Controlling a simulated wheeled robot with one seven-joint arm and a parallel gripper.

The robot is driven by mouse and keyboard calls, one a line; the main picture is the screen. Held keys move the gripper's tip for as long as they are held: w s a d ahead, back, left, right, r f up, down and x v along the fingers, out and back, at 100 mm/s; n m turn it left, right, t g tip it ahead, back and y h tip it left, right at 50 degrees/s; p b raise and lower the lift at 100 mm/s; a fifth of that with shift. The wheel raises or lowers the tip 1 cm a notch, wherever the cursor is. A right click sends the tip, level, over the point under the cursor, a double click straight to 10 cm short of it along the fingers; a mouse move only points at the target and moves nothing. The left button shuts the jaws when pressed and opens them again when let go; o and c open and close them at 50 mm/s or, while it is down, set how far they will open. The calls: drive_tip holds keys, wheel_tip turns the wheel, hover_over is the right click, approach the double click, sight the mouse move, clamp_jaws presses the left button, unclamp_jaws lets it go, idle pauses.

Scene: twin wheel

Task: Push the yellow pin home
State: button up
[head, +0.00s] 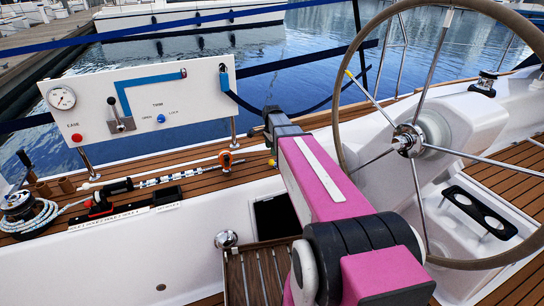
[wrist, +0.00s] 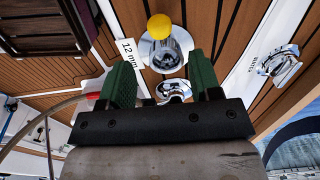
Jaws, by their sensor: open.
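The yellow pin (wrist: 159,26) shows in the wrist view as a round yellow knob on a shiny chrome fitting (wrist: 165,56), which stands on the teak deck. How far the pin sits in the fitting cannot be told. My gripper (wrist: 161,72) is open, with one green finger on each side and nothing held between them. The knob lies beyond the fingertips, roughly centred between them in the picture, apart from both. In the head view my arm reaches toward the side deck, and a small yellow spot (head: 272,162) shows by its end; the fingers are not clear there.
A "12 mm" label (wrist: 128,51) lies beside the fitting. Another chrome fitting (wrist: 279,64) stands at right.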

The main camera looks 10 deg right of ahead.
wheel_tip(320, 180, up, 3)
drive_tip(key=shift+r, duration=0.1)
idle(0.4)
drive_tip(key=s+a+f+n, duration=0.1)
drive_tip(key=s+f+n, duration=0.3)
drive_tip(key=s+n, duration=0.4)
drive_tip(key=s+a+f+n, duration=0.1)
drive_tip(key=s+f+n, duration=0.3)
drive_tip(key=s, duration=1.1)
drive_tip(key=n, duration=0.3)
drive_tip(key=shift+a+n, duration=0.15)
drive_tip(key=shift+n, duration=0.25)
